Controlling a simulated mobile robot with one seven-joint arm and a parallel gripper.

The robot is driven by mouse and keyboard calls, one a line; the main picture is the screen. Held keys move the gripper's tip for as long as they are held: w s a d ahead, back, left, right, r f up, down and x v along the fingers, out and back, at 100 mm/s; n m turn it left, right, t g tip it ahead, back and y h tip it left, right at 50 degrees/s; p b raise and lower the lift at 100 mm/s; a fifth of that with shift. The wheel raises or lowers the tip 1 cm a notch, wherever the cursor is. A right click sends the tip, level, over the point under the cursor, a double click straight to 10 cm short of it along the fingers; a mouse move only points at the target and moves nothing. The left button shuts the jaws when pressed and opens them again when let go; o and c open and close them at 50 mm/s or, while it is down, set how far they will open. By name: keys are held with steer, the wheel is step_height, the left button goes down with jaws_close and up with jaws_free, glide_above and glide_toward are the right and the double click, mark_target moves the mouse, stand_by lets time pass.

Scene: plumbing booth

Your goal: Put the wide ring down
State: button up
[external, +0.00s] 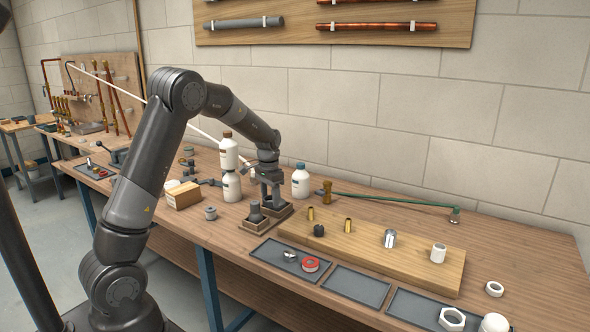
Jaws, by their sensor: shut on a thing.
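My gripper (265,178) points down over the dark fixture blocks in the middle of the bench, just right of the stacked bottles. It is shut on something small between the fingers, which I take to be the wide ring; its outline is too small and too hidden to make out. Below and around the fingers are two dark blocks with posts, the left one (256,219) fully in view and the right one (277,207) close under the gripper. I cannot tell whether the held thing touches a post.
A wooden board (380,252) holds several fittings. Shallow grey trays (356,286) line the front. A white ring (494,289) lies at the right.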

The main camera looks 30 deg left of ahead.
step_height(320, 180, up, 9)
glide_above(202, 211)
steer(key=f, duration=1.2)
steer(key=shift+d, duration=0.25)
steer(key=shift+a+f, duration=0.3)
steer(key=shift+f, duration=1.8)
steer(key=shift+f, duration=0.1)
